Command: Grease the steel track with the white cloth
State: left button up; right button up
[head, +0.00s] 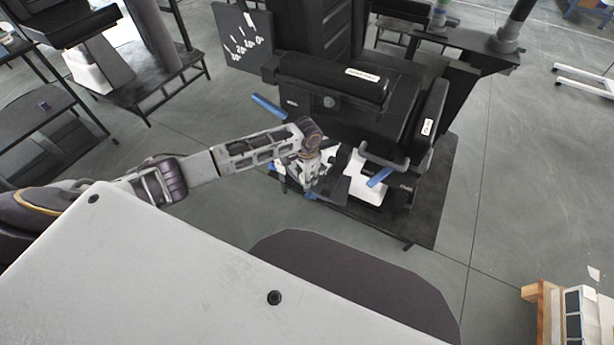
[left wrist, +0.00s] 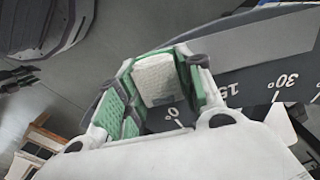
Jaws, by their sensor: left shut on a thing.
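My left gripper (head: 316,182) reaches from the left to the lower front of a black machine (head: 335,100). In the left wrist view, its green-padded fingers (left wrist: 158,92) stand around a white, woven-looking cloth (left wrist: 157,80), and they are shut on it. The cloth is folded into a small pad. Beside it runs a dark scale with degree marks (left wrist: 225,92). A smooth grey curved band (left wrist: 262,45) above the scale looks like the steel track. I cannot tell whether the cloth touches it. In the head view the arm and gripper hide the cloth and track.
Blue-gripped levers (head: 268,106) stick out from the machine. Black benches (head: 40,130) stand at the left. The floor (head: 500,200) right of the machine is clear.

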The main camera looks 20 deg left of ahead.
pick_arm(q)
jog(key=shift+w+a+r+p, duration=0.1)
jog(key=shift+w+a+p, duration=0.3)
jog(key=shift+a, duration=0.25)
jog(key=shift+w+a+p, duration=0.25)
jog(key=shift+w+a, duration=0.15)
jog(key=shift+a, duration=0.25)
jog(key=shift+w+a, duration=0.1)
jog(key=shift+w+a, duration=0.35)
jog(key=shift+a, duration=0.2)
jog(key=shift+w+a, duration=0.45)
jog(key=shift+a, duration=0.25)
jog(key=shift+a, duration=0.1)
